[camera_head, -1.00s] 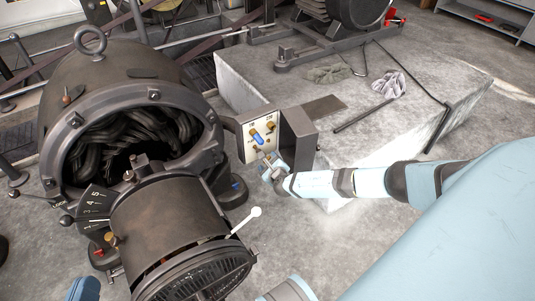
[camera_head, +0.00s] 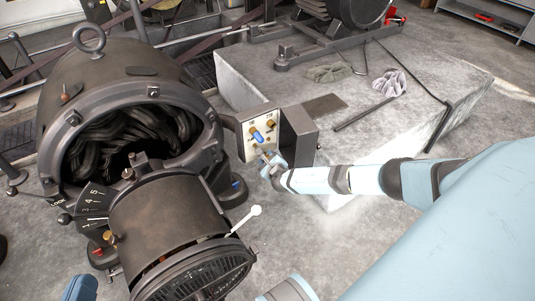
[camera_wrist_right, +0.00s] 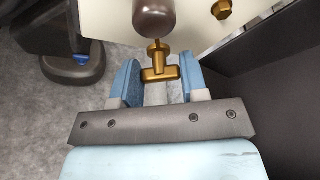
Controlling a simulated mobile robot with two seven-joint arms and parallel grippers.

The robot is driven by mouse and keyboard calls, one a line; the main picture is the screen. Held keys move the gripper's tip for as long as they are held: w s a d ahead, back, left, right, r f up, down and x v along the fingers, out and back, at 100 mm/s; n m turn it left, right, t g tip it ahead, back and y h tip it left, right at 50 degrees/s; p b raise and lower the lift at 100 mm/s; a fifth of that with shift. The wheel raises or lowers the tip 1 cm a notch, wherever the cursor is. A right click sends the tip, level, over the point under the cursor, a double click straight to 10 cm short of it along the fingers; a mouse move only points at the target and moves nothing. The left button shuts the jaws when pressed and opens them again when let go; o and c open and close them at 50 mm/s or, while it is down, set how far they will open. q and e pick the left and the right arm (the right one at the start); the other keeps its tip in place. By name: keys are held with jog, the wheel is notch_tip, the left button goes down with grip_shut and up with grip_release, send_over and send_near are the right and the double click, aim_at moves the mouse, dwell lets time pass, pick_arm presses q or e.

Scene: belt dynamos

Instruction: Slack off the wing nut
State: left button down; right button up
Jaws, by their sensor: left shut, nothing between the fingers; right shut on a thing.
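The brass wing nut (camera_wrist_right: 158,74) sits between the two blue fingers in the right wrist view, with its wings spanning the gap. My right gripper (camera_wrist_right: 160,85) is shut on it; in the head view this gripper (camera_head: 268,160) is at the lower edge of the box's pale panel (camera_head: 249,146). In the head view I cannot make out the nut apart from the fingers. A blue piece of my left gripper (camera_head: 80,288) shows at the bottom left edge, far from the panel, apparently shut and empty.
A brown rounded knob (camera_wrist_right: 154,16) is just above the nut. The large dark dynamo (camera_head: 170,215) stands to the left. A concrete plinth (camera_head: 350,150) with gloves and a rod lies behind the box.

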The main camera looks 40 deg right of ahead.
pick_arm(q)
jog(key=shift+r, duration=0.15)
jog(key=shift+s+r+n+p, duration=0.25)
jog(key=shift+r+p, duration=0.3)
jog(key=shift+p, duration=0.35)
pick_arm(e)
jog(key=n+t+h, duration=0.1)
jog(key=n, duration=0.2)
jog(key=n+t+h, duration=0.1)
jog(key=n, duration=0.2)
jog(key=n+t+h, duration=0.1)
jog(key=n, duration=0.3)
jog(key=shift+a+f+h, duration=0.15)
jog(key=shift+f+h, duration=0.15)
jog(key=shift+h, duration=0.1)
pick_arm(q)
jog(key=shift+w+d+r, duration=0.1)
jog(key=shift+r, duration=0.05)
pick_arm(e)
jog(key=o, duration=0.9)
